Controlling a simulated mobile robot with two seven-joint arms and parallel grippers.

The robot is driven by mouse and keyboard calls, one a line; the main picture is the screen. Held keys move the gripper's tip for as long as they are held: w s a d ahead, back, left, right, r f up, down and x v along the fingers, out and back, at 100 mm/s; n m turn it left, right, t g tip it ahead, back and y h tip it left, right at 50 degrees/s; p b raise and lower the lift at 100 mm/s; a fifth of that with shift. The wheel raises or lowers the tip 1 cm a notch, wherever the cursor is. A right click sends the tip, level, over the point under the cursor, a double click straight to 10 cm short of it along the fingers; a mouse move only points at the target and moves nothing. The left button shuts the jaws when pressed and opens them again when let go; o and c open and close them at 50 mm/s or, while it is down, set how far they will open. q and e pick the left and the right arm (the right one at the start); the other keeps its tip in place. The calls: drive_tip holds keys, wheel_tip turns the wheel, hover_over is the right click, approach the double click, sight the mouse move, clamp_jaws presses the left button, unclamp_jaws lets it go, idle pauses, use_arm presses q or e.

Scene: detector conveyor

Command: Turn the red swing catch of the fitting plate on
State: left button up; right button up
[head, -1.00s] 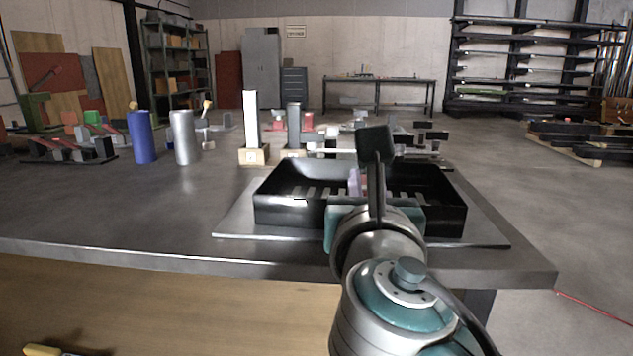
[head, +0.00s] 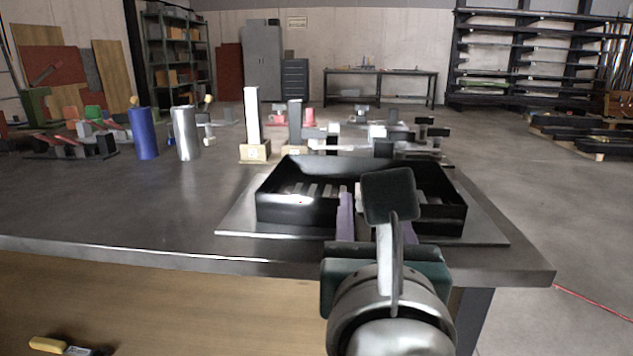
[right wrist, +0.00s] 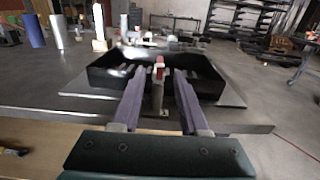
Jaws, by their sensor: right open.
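In the right wrist view a small red piece (right wrist: 160,61), likely the swing catch, shows with a pale part on a grey upright post (right wrist: 157,97). My right gripper (right wrist: 158,80) is open, and the post appears between its two purple fingers. I cannot tell if the fingers reach it in depth. In the head view the right gripper (head: 376,216) is at the front edge of the black tray (head: 290,213), and its wrist hides the red piece. The grey plate (head: 235,225) lies under the tray; I cannot tell if it is the fitting plate. My left gripper is not in view.
A blue cylinder (head: 143,134) and a silver cylinder (head: 186,134) stand at the left. A white post on a wooden block (head: 254,153) stands behind the tray. A fixture with red parts (head: 70,140) is far left. The table's front left area is clear.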

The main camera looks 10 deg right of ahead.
drive_tip(key=v, duration=0.3)
drive_tip(key=s+d+r+m+g+p, duration=0.4)
drive_tip(key=s+d+m+g+p, duration=0.65)
drive_tip(key=m+p, duration=0.7)
drive_tip(key=s+a+r+m+g+y+p, duration=0.2)
drive_tip(key=s+r+m+y+p, duration=0.1)
drive_tip(key=s+r+m+p, duration=0.25)
drive_tip(key=s+a+r+m+g+y+p, duration=0.1)
drive_tip(key=s+r+m+g+y+p, duration=0.2)
drive_tip(key=s+m, duration=0.4)
wheel_tip(320, 180, up, 36)
drive_tip(key=w+t+p, duration=0.1)
drive_tip(key=p, duration=3.4)
drive_tip(key=shift+m+t+h, duration=0.35)
drive_tip(key=shift+m+h, duration=0.05)
